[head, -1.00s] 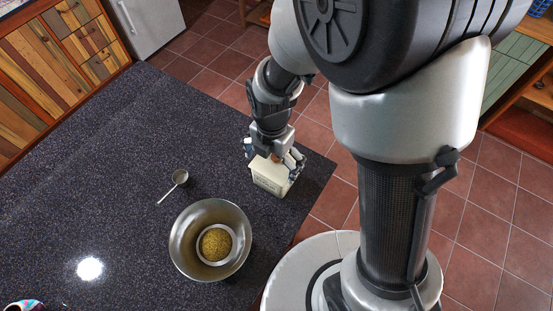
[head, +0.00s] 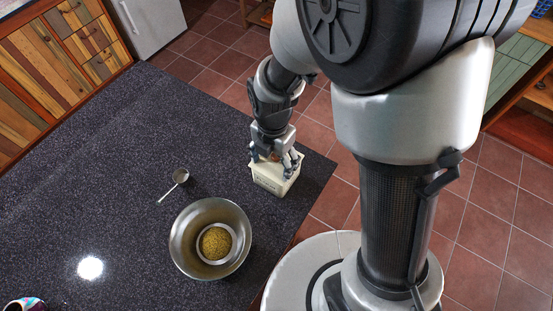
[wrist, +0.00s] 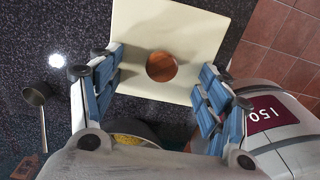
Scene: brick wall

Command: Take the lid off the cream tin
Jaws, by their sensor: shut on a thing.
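The cream tin (head: 272,184) stands upright near the counter's right corner in the head view. Its cream lid (wrist: 185,28), with a round wooden knob (wrist: 161,66), fills the upper middle of the wrist view. My gripper (head: 274,168) is over the tin, pointing down. In the wrist view my gripper (wrist: 160,82) has one finger at each side of the lid, shut on it, with the knob between them and clear of both pads. The lid appears to sit on the tin; I cannot see a gap, and the tin's inside is hidden.
A metal bowl (head: 183,225) holding a smaller dish of yellow-green grains (head: 215,243) stands to the front left of the tin. A small metal scoop (head: 180,176) lies left of it. The dark speckled counter (head: 110,150) is largely clear; its edge is close on the right.

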